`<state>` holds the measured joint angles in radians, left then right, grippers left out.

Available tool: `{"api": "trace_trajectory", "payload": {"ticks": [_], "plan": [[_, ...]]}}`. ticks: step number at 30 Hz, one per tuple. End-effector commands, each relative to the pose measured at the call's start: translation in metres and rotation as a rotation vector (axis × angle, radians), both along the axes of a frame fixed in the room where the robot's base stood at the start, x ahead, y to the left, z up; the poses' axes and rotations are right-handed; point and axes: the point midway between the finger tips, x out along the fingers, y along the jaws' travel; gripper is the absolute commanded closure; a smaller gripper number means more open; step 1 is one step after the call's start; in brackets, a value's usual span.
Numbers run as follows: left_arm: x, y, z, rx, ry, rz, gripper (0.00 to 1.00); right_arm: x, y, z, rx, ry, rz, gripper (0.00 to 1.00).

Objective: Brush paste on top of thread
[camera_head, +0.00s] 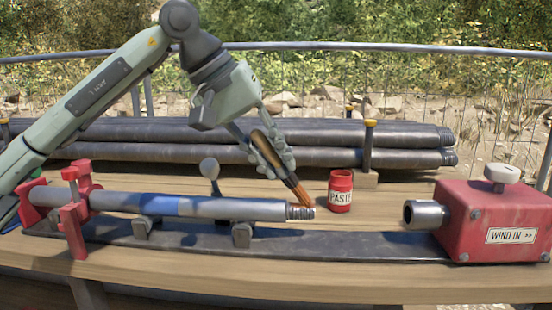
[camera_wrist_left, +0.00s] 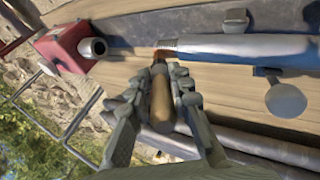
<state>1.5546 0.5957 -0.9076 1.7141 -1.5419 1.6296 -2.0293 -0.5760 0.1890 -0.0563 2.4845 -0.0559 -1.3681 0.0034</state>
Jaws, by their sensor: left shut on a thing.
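My left gripper (camera_head: 272,155) is shut on a brush (camera_head: 288,180) with a dark and orange-brown handle. The brush tilts down to the right, and its tip is at or very near the thread (camera_head: 301,212) on the right end of the grey pipe (camera_head: 235,207). I cannot tell whether they touch. In the left wrist view the brush (camera_wrist_left: 161,97) sits between the fingers, its tip by the thread (camera_wrist_left: 168,44). A red paste jar (camera_head: 341,191) labelled PASTE stands upright on the wood, right of the brush. My right gripper is not in view.
The pipe lies on supports along a dark rail (camera_head: 340,245), with a red clamp (camera_head: 72,225) at left. A red WIND IN box (camera_head: 497,222) with a grey socket stands at right, a gap away from the thread. Dark pipes (camera_head: 340,135) lie behind.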

Motion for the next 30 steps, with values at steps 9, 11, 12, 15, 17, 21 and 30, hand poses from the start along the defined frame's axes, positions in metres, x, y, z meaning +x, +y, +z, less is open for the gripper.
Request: {"api": "trace_trajectory", "payload": {"ticks": [9, 11, 12, 15, 17, 21, 30], "plan": [[0.0, -0.001, 0.019, 0.0, 0.001, -0.002, 1.0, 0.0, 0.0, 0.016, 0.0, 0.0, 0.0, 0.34], [0.0, -0.001, 0.026, 0.0, 0.001, -0.002, 1.0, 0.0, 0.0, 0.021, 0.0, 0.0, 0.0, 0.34], [0.0, -0.001, 0.03, 0.0, 0.001, -0.002, 1.0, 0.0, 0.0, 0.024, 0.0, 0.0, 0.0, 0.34], [0.0, -0.001, 0.04, 0.0, 0.001, -0.002, 1.0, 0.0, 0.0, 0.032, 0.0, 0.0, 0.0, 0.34], [0.0, -0.001, 0.046, 0.0, 0.001, -0.002, 1.0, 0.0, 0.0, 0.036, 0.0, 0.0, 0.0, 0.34], [0.0, -0.001, 0.059, 0.0, 0.001, -0.002, 1.0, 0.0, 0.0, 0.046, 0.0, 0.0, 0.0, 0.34], [0.0, 0.0, 0.059, 0.0, 0.001, -0.002, 1.0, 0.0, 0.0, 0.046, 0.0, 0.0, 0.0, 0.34]]}}
